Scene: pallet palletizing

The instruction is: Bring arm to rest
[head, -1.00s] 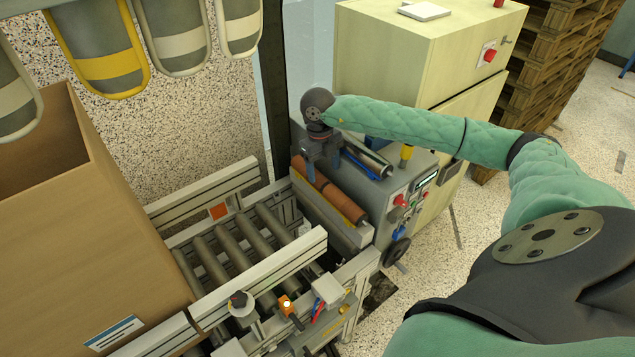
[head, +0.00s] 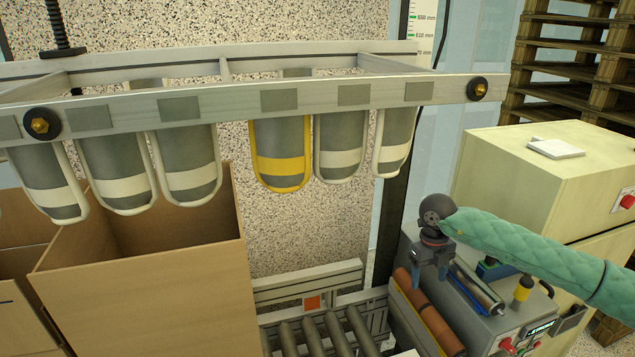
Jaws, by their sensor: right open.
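My right arm, in a green padded sleeve, comes in from the right edge of the head view. My left gripper and left arm are not in view.
A large open cardboard box (head: 150,290) stands at the left beside a roller conveyor (head: 318,335). Above it hangs a metal frame (head: 225,104) with several grey pads. A cream cabinet (head: 535,180) and stacked wooden pallets (head: 565,60) stand at the right.

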